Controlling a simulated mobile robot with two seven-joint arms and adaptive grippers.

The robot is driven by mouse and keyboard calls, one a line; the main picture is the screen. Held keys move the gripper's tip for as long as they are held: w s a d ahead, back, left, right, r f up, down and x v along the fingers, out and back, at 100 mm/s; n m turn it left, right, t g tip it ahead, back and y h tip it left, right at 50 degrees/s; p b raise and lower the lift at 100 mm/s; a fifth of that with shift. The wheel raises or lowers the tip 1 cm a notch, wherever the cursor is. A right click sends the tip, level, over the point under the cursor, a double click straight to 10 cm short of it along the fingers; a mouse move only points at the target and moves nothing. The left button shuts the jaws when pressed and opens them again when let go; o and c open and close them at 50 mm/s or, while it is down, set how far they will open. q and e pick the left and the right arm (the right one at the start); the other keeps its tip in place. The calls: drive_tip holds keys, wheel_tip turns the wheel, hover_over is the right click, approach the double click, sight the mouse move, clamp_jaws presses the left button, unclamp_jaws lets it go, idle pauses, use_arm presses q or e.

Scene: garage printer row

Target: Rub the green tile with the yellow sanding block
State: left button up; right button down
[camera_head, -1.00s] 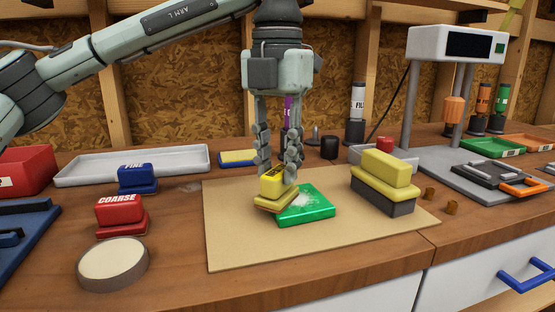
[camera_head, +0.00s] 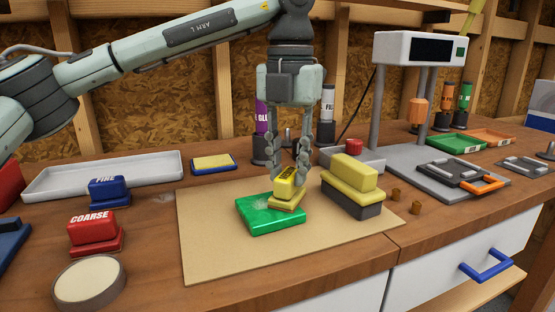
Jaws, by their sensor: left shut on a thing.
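My left gripper (camera_head: 291,170) points down and is shut on the small yellow sanding block (camera_head: 286,190), which has a tan lower pad. The block sits over the back right part of the green tile (camera_head: 268,221). It appears to touch the tile, though its underside is hidden. The tile lies flat on a tan board (camera_head: 215,250). My right gripper is not in view.
A larger yellow block (camera_head: 350,170) on a dark grey base stands right of the tile. The red COARSE block (camera_head: 92,228), blue FINE block (camera_head: 108,188) and a round pale-topped disc (camera_head: 90,283) are at left. The board's front left is clear.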

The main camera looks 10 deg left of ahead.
sight(248, 210)
use_arm(q)
drive_tip(key=shift+a+f, duration=0.1)
drive_tip(key=shift+s+a+b, duration=0.4)
drive_tip(key=shift+a+b, duration=0.05)
drive_tip(key=shift+a, duration=0.05)
drive_tip(key=shift+s+a+r+b, duration=0.15)
drive_tip(key=shift+s+a, duration=0.2)
drive_tip(key=shift+a, duration=0.1)
drive_tip(key=shift+s+a+r+b, duration=0.1)
drive_tip(key=shift+s+a+b, duration=0.05)
drive_tip(key=shift+s+a, duration=0.2)
drive_tip(key=shift+s+a+f+b, duration=0.15)
drive_tip(key=shift+s+a+b, duration=0.25)
drive_tip(key=shift+a, duration=0.2)
drive_tip(key=shift+s+a+b, duration=0.3)
drive_tip(key=shift+s+a, duration=0.35)
drive_tip(key=shift+a, duration=0.15)
wheel_tip(248, 210, up, 6)
drive_tip(key=p, duration=0.4)
drive_tip(key=shift+p, duration=0.4)
